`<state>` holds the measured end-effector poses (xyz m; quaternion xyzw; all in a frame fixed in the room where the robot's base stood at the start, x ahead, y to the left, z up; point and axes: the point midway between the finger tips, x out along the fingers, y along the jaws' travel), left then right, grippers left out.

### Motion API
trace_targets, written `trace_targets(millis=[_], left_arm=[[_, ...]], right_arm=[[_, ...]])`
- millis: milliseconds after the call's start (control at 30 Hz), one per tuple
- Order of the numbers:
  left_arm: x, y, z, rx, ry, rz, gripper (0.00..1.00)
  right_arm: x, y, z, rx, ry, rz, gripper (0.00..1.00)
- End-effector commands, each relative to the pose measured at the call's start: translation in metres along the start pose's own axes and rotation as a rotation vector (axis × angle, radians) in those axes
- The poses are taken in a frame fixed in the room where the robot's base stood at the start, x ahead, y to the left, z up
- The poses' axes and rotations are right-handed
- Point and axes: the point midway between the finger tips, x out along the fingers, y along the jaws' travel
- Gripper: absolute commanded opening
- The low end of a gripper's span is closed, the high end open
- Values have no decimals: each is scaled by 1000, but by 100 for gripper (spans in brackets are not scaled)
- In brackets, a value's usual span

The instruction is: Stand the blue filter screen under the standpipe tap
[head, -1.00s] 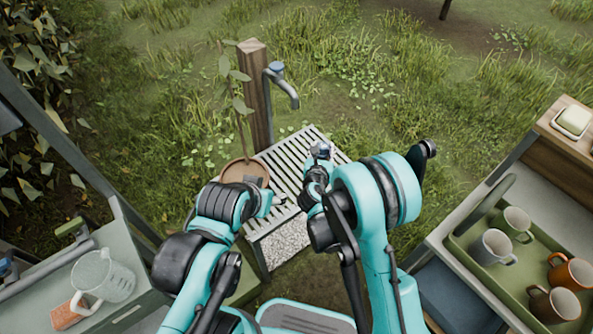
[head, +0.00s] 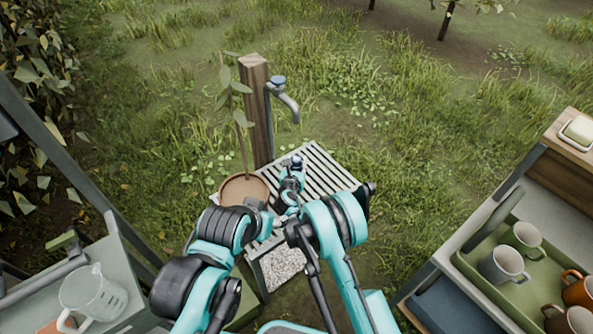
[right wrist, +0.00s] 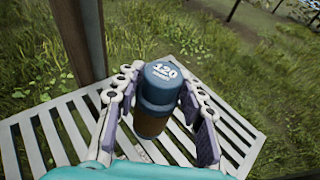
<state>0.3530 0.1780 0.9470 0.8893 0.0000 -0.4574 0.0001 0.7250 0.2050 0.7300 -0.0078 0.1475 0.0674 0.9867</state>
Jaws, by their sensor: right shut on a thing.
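The blue filter screen (right wrist: 158,88) is a small upright cylinder with a blue cap marked 120 and a brown lower part. In the head view its blue top (head: 297,160) shows over the slatted stand (head: 328,172), below the spout of the standpipe tap (head: 287,102) in the picture. My right gripper (right wrist: 160,112) is shut on the screen, a finger on each side. Its base is partly hidden, so I cannot tell whether it touches the slats. My left gripper (head: 263,217) is beside the plant pot; its fingers are not clear enough to judge.
A potted plant (head: 245,187) stands at the left of the slatted stand, by the wooden post (head: 257,110). A measuring jug (head: 92,292) is at lower left. A green tray (head: 485,262) with several mugs is at right. Slats right of the screen are clear.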

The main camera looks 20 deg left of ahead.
Motion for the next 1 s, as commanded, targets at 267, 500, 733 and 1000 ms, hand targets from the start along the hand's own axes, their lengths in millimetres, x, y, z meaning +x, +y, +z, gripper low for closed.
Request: trace_targets(millis=[267, 500, 733, 1000], left_arm=[[17, 0, 12, 0, 0, 0, 55], [15, 0, 10, 0, 0, 0, 55], [15, 0, 11, 0, 0, 0, 55], [15, 0, 11, 0, 0, 0, 55]], right_arm=[[11, 0, -37, 0, 0, 0, 9], [10, 0, -35, 0, 0, 0, 9], [11, -1, -38, 0, 0, 0, 60], [11, 0, -38, 0, 0, 0, 60]])
